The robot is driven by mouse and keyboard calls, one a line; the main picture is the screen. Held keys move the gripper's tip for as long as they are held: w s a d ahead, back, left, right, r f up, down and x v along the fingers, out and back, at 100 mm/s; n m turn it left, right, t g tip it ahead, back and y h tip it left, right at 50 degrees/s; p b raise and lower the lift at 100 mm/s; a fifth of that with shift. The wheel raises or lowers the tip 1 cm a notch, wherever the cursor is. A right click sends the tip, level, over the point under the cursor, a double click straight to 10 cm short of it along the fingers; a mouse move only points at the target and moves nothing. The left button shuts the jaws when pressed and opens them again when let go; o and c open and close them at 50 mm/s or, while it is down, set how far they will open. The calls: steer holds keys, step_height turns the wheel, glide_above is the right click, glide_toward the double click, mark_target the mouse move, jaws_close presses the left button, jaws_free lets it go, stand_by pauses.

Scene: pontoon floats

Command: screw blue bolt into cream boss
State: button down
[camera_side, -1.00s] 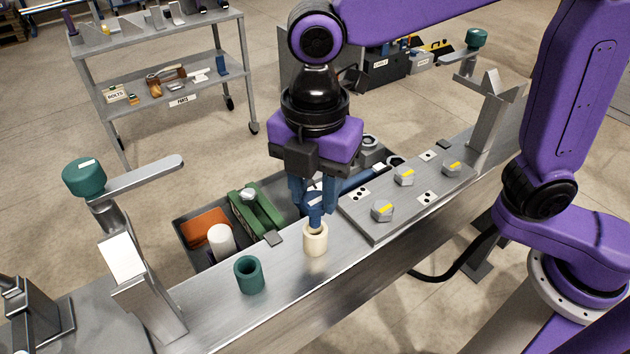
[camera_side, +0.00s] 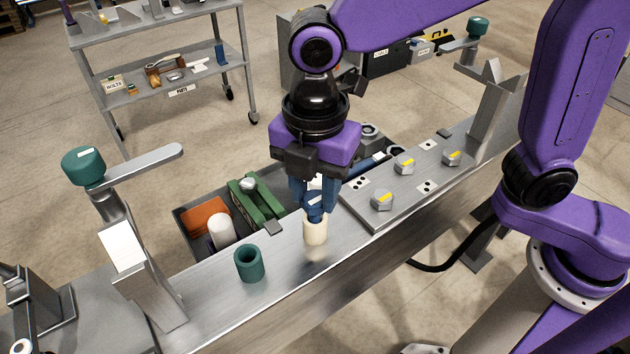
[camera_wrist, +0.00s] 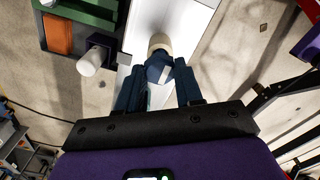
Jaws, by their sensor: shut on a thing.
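The cream boss (camera_side: 315,232) is a short upright cylinder on the metal beam, also seen in the wrist view (camera_wrist: 160,42). The blue bolt (camera_side: 314,211) stands upright directly above it and covers its mouth; a pale mark shows on the bolt. In the wrist view the bolt (camera_wrist: 157,67) lies between my two blue fingers, against the cream boss. My gripper (camera_side: 315,204) is shut on the bolt and points down. The bolt's shank is hidden, so I cannot tell how deep it sits.
A teal hollow cylinder (camera_side: 249,264) stands on the beam left of the boss. A plate with yellow-marked hex heads (camera_side: 382,201) lies close on the right. A grey bin (camera_side: 186,221) with orange, white and green items is behind. A bracket (camera_side: 145,280) rises at left.

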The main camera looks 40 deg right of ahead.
mark_target(315, 197)
steer(key=shift+f, duration=0.9)
steer(key=c, duration=0.7)
jaws_free()
steer(key=shift+o, duration=0.2)
step_height(315, 197, up, 17)
steer(key=shift+r, duration=0.2)
steer(key=s+d+f+m, duration=0.3)
steer(key=d+f, duration=0.3)
steer(key=d, duration=0.3)
steer(key=s+d+f+m, duration=0.4)
steer(key=s+d+f, duration=0.1)
steer(key=d, duration=0.3)
steer(key=s+d+f+m, duration=0.4)
steer(key=d+f, duration=0.4)
steer(key=d, duration=0.1)
steer(key=shift+s+d, duration=0.35)
